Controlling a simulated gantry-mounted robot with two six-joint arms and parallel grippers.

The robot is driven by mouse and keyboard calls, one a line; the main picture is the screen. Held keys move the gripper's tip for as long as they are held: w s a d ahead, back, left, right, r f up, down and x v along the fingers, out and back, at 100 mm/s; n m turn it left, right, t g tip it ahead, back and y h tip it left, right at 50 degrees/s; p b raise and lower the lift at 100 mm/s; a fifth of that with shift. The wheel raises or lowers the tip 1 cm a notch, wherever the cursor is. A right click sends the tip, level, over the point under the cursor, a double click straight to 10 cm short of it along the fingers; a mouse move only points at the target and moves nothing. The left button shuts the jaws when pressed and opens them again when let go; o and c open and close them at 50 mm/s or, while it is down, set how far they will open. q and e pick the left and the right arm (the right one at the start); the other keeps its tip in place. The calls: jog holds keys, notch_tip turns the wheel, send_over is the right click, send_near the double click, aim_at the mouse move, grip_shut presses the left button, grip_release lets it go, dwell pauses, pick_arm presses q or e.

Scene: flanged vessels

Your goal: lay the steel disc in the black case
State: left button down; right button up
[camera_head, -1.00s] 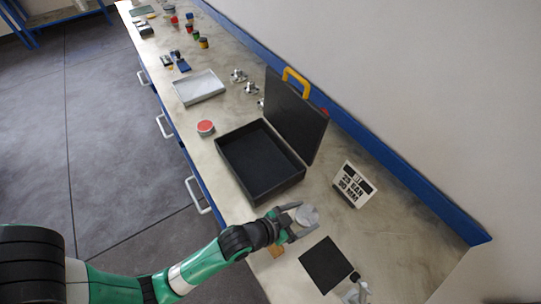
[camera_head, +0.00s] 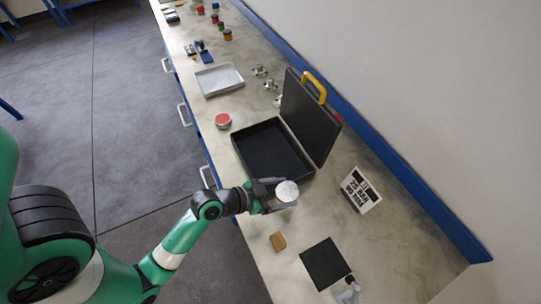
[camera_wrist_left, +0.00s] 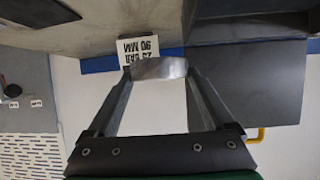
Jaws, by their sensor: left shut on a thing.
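The steel disc (camera_head: 287,191) is held by my left gripper (camera_head: 279,195), above the bench just in front of the black case. In the left wrist view the disc (camera_wrist_left: 159,68) sits between the two fingertips, seen nearly edge-on. The black case (camera_head: 270,150) stands open on the bench, its lid (camera_head: 310,118) raised on the wall side, with a yellow handle. Its dark inside looks empty, though the near corner is partly hidden by my gripper. My right gripper is not in view.
A white sign (camera_head: 361,190) stands right of the case. A black square mat (camera_head: 326,263), a tan block (camera_head: 278,241) and a small metal fitting (camera_head: 349,291) are nearer. A red-topped round tin (camera_head: 222,121) and a white tray (camera_head: 220,80) lie beyond the case.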

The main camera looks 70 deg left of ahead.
pick_arm(q)
jog(key=s+a+r+n+y+p, duration=0.25)
jog(key=s+a, duration=0.25)
jog(key=a, duration=0.3)
jog(key=b, duration=0.7)
send_over(278, 164)
jog(key=shift+n+y, duration=0.25)
jog(key=shift+y, duration=0.1)
jog(key=f, duration=0.9)
jog(key=shift+s+d, duration=0.35)
jog(key=shift+s, duration=0.05)
jog(key=shift+w+a+f, duration=0.2)
jog(key=shift+w+f, duration=0.05)
jog(key=shift+w+a+f+b, duration=0.15)
jog(key=shift+f+b, duration=0.55)
jog(key=shift+f, duration=1.15)
